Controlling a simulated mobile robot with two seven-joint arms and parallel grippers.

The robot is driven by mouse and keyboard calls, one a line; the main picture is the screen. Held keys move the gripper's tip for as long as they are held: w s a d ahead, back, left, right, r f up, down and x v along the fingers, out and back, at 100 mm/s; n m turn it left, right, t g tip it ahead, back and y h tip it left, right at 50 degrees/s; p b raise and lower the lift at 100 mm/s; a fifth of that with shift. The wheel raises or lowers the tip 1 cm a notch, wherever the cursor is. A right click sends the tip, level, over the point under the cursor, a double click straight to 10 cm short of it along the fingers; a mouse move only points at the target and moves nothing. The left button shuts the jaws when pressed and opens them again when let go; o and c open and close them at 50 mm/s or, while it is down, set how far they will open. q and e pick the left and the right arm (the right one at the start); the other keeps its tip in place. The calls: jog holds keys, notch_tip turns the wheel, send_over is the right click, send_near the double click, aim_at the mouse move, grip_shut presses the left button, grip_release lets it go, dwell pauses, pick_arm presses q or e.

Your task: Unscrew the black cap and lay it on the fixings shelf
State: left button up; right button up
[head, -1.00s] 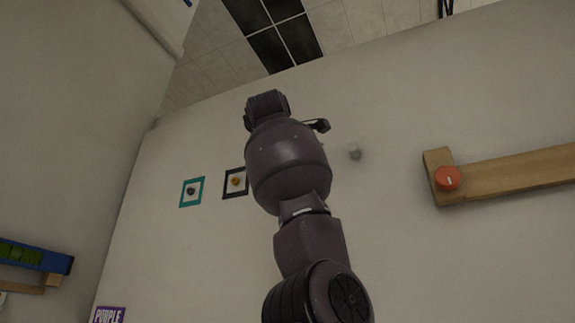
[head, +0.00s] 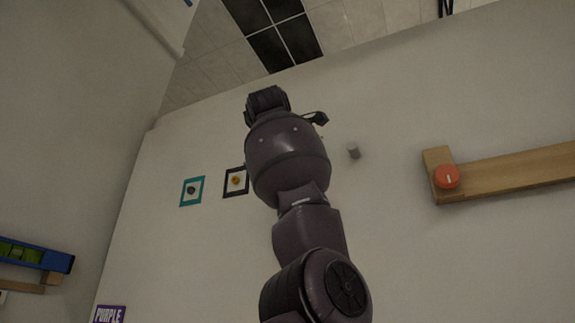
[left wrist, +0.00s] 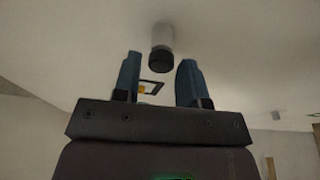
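I cannot tell how deep the cap lies between the fingers; no contact shows. In the head view my left arm hides the cap, and its gripper (head: 290,108) is mostly hidden too. My right gripper is not in view. I cannot tell which ledge is the fixings shelf.
A wooden ledge (head: 515,172) with an orange knob (head: 447,176) is at right. A blue-and-wood ledge (head: 40,258) is at far left. Teal (head: 192,203) and black (head: 235,196) framed squares, a grey peg (head: 354,152) and a purple sign (head: 109,315) are on the wall.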

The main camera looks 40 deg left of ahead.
pick_arm(q)
jog(key=m+t+h+b, duration=0.1)
jog(key=m, duration=0.6)
jog(key=m+t+h+b, duration=0.1)
jog(key=m+t, duration=0.1)
jog(key=m, duration=0.6)
jog(key=m+t+h+b, duration=0.1)
jog(key=m+b, duration=0.1)
jog(key=m, duration=0.5)
jog(key=shift+a+f+m+t, duration=0.2)
jog(key=shift+m+t, duration=0.1)
jog(key=shift+t, duration=0.1)
jog(key=c, duration=0.6)
jog(key=n+y, duration=0.1)
jog(key=n, duration=0.2)
jog(key=n+g+y, duration=0.1)
jog(key=n, duration=0.2)
jog(key=shift+n+p, duration=0.3)
jog(key=shift+p, duration=0.05)
